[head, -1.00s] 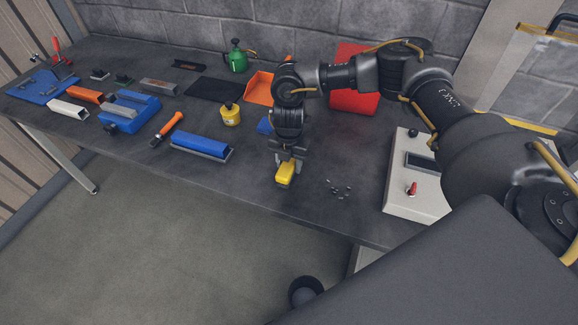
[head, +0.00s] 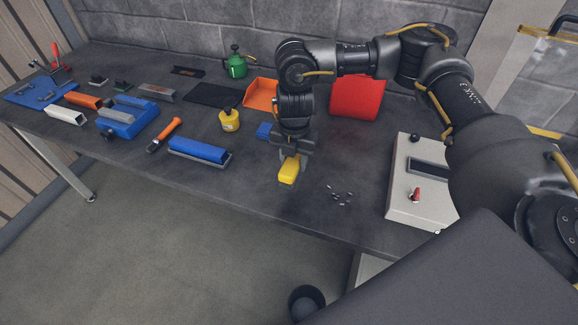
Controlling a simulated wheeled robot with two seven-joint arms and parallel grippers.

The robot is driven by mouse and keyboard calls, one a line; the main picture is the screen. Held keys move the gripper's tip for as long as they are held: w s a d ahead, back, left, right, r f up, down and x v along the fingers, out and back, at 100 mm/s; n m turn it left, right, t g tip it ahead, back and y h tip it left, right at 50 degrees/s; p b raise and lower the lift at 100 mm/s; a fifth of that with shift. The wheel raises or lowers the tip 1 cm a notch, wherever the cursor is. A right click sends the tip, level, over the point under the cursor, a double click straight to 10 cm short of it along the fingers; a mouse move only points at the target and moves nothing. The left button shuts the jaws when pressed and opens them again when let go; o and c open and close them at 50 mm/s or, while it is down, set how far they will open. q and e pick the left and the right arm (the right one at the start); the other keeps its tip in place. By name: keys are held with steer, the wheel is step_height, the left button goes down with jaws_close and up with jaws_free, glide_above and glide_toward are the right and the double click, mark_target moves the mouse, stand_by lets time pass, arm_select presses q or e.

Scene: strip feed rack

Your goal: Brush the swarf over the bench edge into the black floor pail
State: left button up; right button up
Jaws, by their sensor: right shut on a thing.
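My right gripper (head: 291,157) is shut on a yellow block-like thing, likely the brush (head: 289,170), and points down at the bench (head: 250,195) near its front edge. Bristles on it cannot be made out. The swarf (head: 340,194) is a small scatter of grey bits on the bench top, to the right of the yellow thing and apart from it. The black floor pail (head: 306,302) stands on the floor below the front edge, partly cut off by the bottom of the picture and my own body. My left gripper is not in view.
A white control box (head: 408,200) with a red switch stands right of the swarf. A red bin (head: 357,97) and an orange dustpan-like tray (head: 262,94) are behind my arm. Bench around the swarf is clear.

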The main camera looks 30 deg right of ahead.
steer(key=s+r+b, duration=0.2)
steer(key=s+r, duration=0.4)
steer(key=s, duration=0.5)
steer(key=shift+a+r, duration=0.2)
steer(key=shift+r, duration=0.05)
